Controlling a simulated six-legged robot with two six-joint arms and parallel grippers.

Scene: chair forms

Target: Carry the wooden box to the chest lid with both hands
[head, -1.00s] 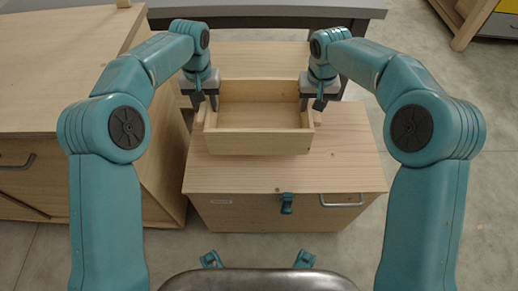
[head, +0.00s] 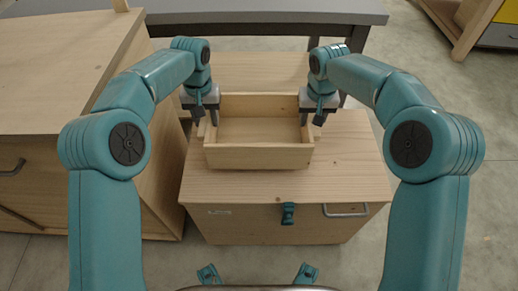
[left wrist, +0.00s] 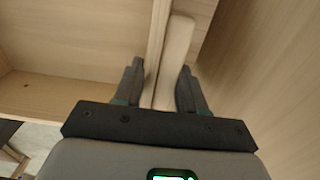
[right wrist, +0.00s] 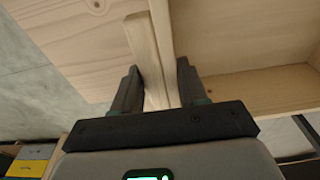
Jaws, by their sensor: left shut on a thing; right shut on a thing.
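The wooden box (head: 258,157) is an open, shallow, pale tray. It is over the chest lid (head: 345,172), but I cannot tell whether it touches it. My left gripper (head: 205,114) is shut on the box's left side, and my right gripper (head: 312,114) is shut on its right side. In the left wrist view, a side piece of the box (left wrist: 177,48) is between the dark fingers (left wrist: 160,90). In the right wrist view, the opposite side piece (right wrist: 148,55) is between the fingers (right wrist: 158,88). The box looks empty and roughly level.
The wooden chest has a teal latch (head: 287,213) and a metal handle (head: 346,210) on its front. A wooden cabinet (head: 60,75) stands close at the left. A grey table (head: 270,17) is behind. Open floor (head: 440,100) lies to the right.

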